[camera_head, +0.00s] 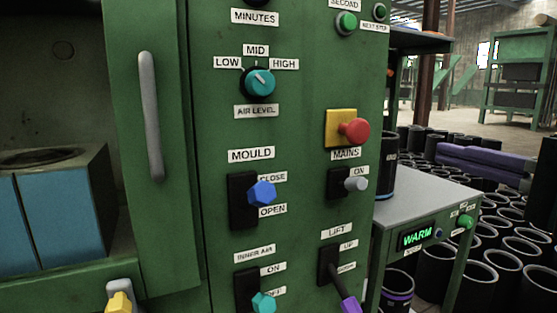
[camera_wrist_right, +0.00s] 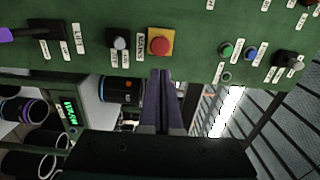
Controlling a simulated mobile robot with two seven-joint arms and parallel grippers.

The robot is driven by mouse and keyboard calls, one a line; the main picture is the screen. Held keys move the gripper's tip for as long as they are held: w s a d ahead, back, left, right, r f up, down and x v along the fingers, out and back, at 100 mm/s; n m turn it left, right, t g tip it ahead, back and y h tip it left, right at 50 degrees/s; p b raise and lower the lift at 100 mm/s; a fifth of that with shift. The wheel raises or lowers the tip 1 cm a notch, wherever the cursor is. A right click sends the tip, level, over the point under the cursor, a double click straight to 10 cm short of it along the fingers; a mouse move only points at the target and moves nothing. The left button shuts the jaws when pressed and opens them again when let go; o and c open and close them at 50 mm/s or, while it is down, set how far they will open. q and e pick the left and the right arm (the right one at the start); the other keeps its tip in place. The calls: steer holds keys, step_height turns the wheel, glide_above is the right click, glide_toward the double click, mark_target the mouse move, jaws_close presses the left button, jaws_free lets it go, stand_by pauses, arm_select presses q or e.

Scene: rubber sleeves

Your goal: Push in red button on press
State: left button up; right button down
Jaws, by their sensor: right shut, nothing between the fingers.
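The red button (camera_head: 355,131) is a mushroom knob on a yellow square plate (camera_head: 336,127) on the green press panel, above the MAINS label. It stands out from its plate. In the right wrist view the red button (camera_wrist_right: 159,46) is just beyond the fingertips. My right gripper (camera_head: 440,153) comes in from the right, with purple fingers shut and empty. It is right of the button and a little lower in the head view, with a visible gap between. The shut fingers (camera_wrist_right: 162,72) point at the plate in the wrist view. My left gripper is not in view.
The panel also holds a grey MAINS switch (camera_head: 355,184), a blue mould knob (camera_head: 262,193), an air level dial (camera_head: 260,82) and a purple-ended lift lever (camera_head: 348,304). A side table (camera_head: 428,190) with a WARM display stands at right. Several black sleeves fill the floor behind.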

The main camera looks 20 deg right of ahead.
steer(key=shift+d+f, duration=0.1)
stand_by(0.3)
glide_toward(362, 134)
steer(key=w, duration=0.6)
steer(key=shift+w+a, duration=0.1)
steer(key=shift+a, duration=0.2)
steer(key=shift+w, duration=0.3)
